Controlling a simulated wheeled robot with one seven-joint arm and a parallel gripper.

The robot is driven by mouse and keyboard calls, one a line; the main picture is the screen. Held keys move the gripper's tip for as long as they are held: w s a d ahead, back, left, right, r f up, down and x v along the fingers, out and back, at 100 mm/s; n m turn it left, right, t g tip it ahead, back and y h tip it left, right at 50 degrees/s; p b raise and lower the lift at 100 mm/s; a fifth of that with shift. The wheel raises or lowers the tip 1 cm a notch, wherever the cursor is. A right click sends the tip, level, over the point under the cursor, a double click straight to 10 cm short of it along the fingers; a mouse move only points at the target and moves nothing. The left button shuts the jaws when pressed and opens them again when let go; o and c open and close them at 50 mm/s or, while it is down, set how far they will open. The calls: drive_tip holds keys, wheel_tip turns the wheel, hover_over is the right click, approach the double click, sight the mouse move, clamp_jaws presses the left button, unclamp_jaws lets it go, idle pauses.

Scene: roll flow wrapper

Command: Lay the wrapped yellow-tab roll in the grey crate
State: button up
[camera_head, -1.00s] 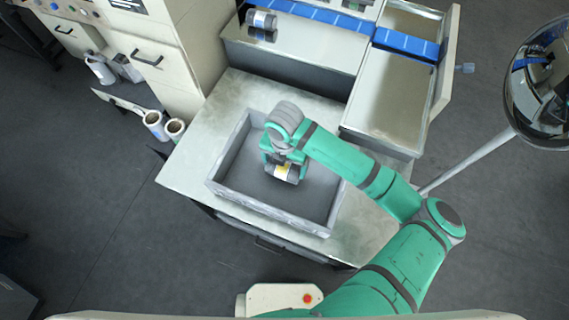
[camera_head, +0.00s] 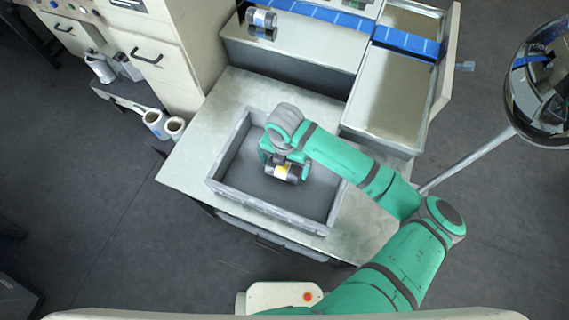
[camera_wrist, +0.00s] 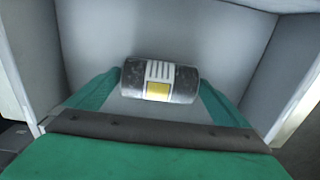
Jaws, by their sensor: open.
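The wrapped yellow-tab roll (camera_head: 284,173) is a short dark cylinder with a white striped band and a yellow patch. It lies on its side inside the grey crate (camera_head: 229,197), which stands on the pale table. The wrist view also shows the roll (camera_wrist: 160,81) in front of the crate's grey walls (camera_wrist: 235,35). My gripper (camera_head: 282,166) is inside the crate at the roll. In the wrist view its green fingers (camera_wrist: 153,90) stand open, one at each end of the roll. Whether the fingertips touch the roll's ends cannot be told.
A blue-banded roll (camera_head: 262,19) sits on the metal machine bed behind the table. A metal tray (camera_head: 391,98) with a blue belt stands at the right. The crate has bare floor around the roll.

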wheel_tip(320, 180, up, 11)
idle(0.5)
drive_tip(key=shift+f, duration=0.15)
idle(0.4)
